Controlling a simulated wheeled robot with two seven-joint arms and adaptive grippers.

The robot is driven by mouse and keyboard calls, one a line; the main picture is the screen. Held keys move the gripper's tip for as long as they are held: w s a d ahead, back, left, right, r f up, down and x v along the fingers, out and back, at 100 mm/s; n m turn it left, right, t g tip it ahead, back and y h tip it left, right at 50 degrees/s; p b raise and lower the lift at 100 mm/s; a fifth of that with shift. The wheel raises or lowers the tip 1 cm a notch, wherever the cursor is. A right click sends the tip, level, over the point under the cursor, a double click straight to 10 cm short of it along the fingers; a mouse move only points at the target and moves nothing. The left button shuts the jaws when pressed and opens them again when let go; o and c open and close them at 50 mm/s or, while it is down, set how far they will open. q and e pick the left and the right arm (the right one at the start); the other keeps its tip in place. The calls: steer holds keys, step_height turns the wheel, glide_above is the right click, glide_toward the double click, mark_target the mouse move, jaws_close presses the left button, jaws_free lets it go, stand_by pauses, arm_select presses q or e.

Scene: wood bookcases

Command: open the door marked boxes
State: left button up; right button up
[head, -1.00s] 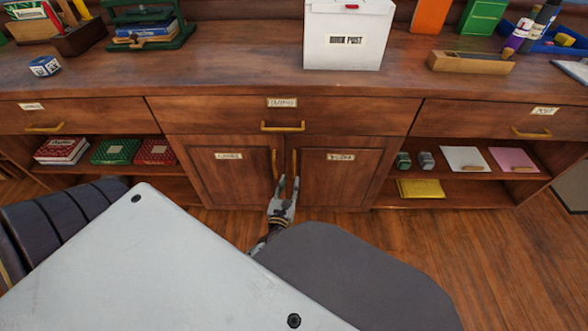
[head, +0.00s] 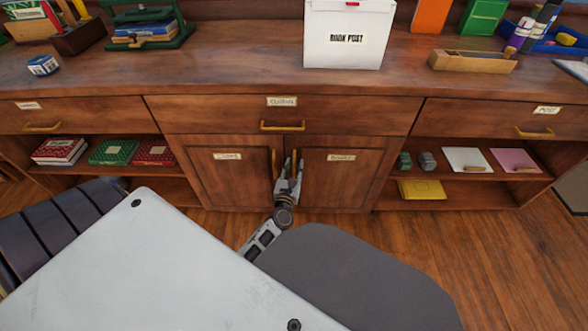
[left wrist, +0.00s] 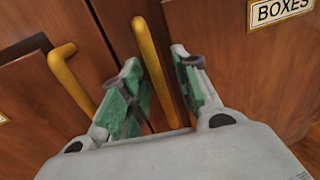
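The door marked BOXES (head: 340,172) is the right one of two low wooden cupboard doors and is closed. Its label (left wrist: 280,10) reads clearly in the left wrist view. Its upright brass handle (left wrist: 157,70) stands between the two green-padded fingers of my left gripper (left wrist: 163,92), which are open with a gap on either side of the bar. In the head view my left gripper (head: 290,174) is at that handle, at the inner edge of the door. My right gripper is not in view.
The left cupboard door (head: 226,168) has its own brass handle (left wrist: 70,78) close beside my left finger. A drawer marked CLOTHS (head: 225,115) with a brass pull is above. Open shelves flank the doors. The wooden floor in front is clear.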

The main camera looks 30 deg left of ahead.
arm_select(q)
jaws_close()
steer(key=shift+s, duration=0.1)
stand_by(0.6)
